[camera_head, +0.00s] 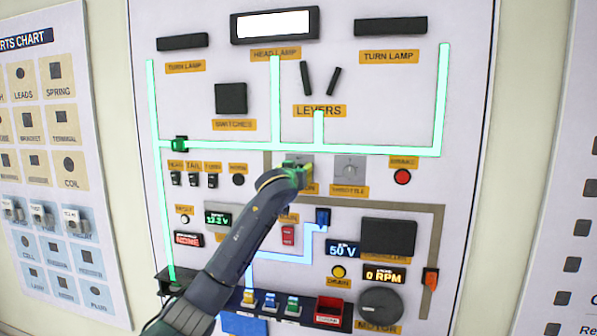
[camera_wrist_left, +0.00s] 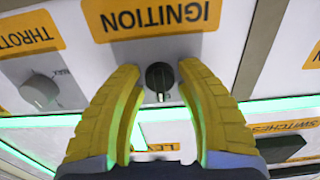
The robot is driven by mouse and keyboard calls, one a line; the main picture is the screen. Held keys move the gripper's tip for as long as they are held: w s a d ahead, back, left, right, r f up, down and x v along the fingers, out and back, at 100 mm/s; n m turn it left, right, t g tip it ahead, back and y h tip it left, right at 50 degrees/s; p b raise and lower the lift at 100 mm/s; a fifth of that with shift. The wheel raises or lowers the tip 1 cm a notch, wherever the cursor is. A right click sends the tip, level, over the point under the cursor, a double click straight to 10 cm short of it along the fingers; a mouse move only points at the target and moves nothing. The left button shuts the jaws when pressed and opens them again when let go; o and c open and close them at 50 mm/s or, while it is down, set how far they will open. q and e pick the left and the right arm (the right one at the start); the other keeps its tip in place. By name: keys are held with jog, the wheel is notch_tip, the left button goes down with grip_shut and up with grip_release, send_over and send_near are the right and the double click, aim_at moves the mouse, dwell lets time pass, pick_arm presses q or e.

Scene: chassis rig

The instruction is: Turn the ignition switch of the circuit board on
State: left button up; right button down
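The ignition switch is a small round black knob (camera_wrist_left: 160,77) under the yellow IGNITION label (camera_wrist_left: 150,17) in the left wrist view, where the picture is upside down. A small white mark (camera_wrist_left: 160,97) shows on the knob's lower side. My left gripper (camera_wrist_left: 160,72) has its yellow fingers open on either side of the knob, with a visible gap at each. In the head view the left gripper (camera_head: 305,172) is at the board's middle and hides the knob and most of its label. The circuit board (camera_head: 400,110) is upright. My right gripper is not in view.
The throttle knob (camera_head: 349,169) is just right of the gripper. The red button (camera_head: 402,177) is farther right. Small switches (camera_head: 194,180) sit to the left. Green lines (camera_head: 360,150) glow above, and the headlamp (camera_head: 275,25) is white. Lower displays read 50 V and 0 RPM (camera_head: 384,275).

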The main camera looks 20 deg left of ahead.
pick_arm(q)
grip_shut()
jog(key=shift+m, duration=0.3)
jog(key=m, duration=0.5)
jog(key=shift+m, duration=0.3)
jog(key=m, duration=0.5)
jog(key=shift+m, duration=0.3)
jog(key=shift+o, duration=2.4)
grip_release()
jog(key=shift+s, duration=0.1)
